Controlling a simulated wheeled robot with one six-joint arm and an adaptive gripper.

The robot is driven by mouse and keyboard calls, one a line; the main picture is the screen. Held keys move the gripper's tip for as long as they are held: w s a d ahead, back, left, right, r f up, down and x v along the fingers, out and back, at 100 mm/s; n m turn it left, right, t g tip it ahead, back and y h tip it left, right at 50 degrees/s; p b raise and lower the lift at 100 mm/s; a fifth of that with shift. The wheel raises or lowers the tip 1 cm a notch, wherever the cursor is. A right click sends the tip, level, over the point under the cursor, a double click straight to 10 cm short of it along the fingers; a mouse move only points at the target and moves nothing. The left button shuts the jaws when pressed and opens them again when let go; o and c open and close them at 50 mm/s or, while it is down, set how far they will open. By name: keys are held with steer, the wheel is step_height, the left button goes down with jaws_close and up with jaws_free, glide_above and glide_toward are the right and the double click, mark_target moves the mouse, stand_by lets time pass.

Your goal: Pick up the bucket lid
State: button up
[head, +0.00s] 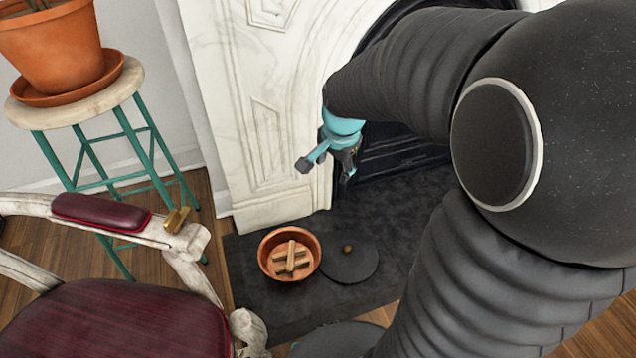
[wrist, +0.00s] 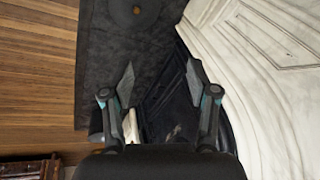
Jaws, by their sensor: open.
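The bucket lid (head: 350,262) is a flat dark disc with a small brown knob (head: 347,249) at its middle. It lies on the dark hearth slab, just right of the bucket. The bucket (head: 267,256) is terracotta coloured, open at the top, with several pale wood pieces inside. In the wrist view the lid (wrist: 118,14) shows at the top edge, partly cut off, with its knob in sight. My gripper (head: 328,172) is above the hearth in front of the fireplace, higher than the lid and apart from it. In the wrist view its fingers (wrist: 160,80) are spread and empty.
A red-cushioned armchair (head: 130,318) stands at the lower left, with a small brass-coloured object (head: 176,219) on its armrest. A stool (head: 88,110) bears a potted plant. The marble fireplace (head: 265,110) rises behind the hearth slab (head: 385,225). The slab's right part looks clear.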

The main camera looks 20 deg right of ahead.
steer(key=w+d+f+m+g, duration=0.1)
steer(key=w+d+f+m, duration=0.3)
steer(key=w+f+m, duration=0.5)
steer(key=m+g, duration=0.2)
steer(key=m, duration=0.8)
glide_above(348, 248)
step_height(348, 248, down, 31)
steer(key=f, duration=0.8)
steer(key=shift+s+d, duration=0.1)
steer(key=shift+s, duration=0.1)
steer(key=shift+w+f, duration=0.15)
steer(key=shift+f, duration=1.45)
steer(key=shift+w+f, duration=0.1)
steer(key=shift+f, duration=1.5)
jaws_close()
